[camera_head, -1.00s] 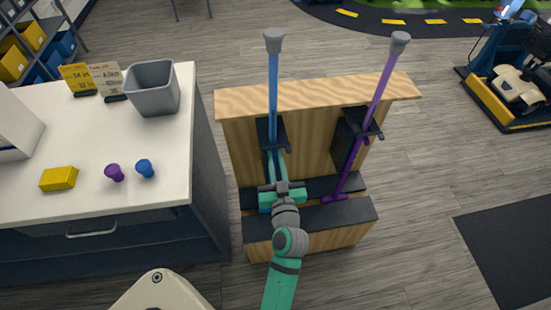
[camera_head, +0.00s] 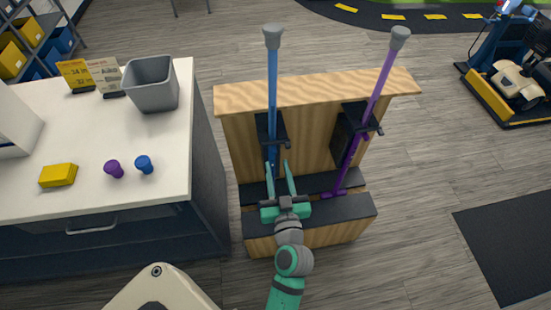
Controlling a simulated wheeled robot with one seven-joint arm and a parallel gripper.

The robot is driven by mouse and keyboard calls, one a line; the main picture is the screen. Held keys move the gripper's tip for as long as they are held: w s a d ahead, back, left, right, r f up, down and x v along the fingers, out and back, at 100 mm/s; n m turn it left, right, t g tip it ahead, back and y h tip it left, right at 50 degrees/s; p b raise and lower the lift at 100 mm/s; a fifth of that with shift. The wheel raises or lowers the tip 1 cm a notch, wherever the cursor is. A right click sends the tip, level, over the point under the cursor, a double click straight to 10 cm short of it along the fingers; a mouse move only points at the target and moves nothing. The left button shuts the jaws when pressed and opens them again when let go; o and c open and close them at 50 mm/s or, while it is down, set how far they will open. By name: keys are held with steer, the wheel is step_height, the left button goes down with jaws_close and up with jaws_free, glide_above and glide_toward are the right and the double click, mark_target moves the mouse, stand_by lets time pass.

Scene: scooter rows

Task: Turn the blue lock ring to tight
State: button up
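The blue pole (camera_head: 272,95), with a grey cap on top, stands upright in a dark bracket (camera_head: 265,128) on the wooden stand's left side. I cannot clearly make out a separate blue lock ring; the pole's lower part is small and partly behind my fingers. My gripper (camera_head: 278,164) is below the bracket, its two teal fingers pointing up and spread apart. The fingertips are near the lower blue pole, and I see nothing held between them. Whether they touch the pole cannot be told. A purple pole (camera_head: 378,85) leans in a second bracket (camera_head: 352,118) to the right.
The wooden stand (camera_head: 320,92) has a dark lower ledge (camera_head: 345,207). A white-topped counter (camera_head: 100,140) at left carries a grey bin (camera_head: 152,85), a yellow block (camera_head: 58,175), a purple knob (camera_head: 114,169) and a blue knob (camera_head: 144,164).

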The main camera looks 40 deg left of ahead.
steer(key=shift+v, duration=2.65)
steer(key=shift+d+f, duration=0.1)
steer(key=s+d+f+m+t+h, duration=0.1)
steer(key=s+d+f+m+h, duration=0.25)
steer(key=d, duration=0.45)
steer(key=s+d+f+m+t+h, duration=0.2)
steer(key=d+f+h, duration=0.2)
steer(key=d, duration=0.3)
steer(key=s+d+r+m+h, duration=0.1)
steer(key=s+d+m+h, duration=0.1)
steer(key=s+d, duration=0.2)
steer(key=s+d+r+m+h, duration=0.1)
steer(key=s+d+m+h, duration=0.1)
steer(key=s, duration=0.7)
steer(key=d+h, duration=0.1)
steer(key=d, duration=0.1)
steer(key=shift+d+r+h, duration=0.35)
steer(key=shift+d+r, duration=0.05)
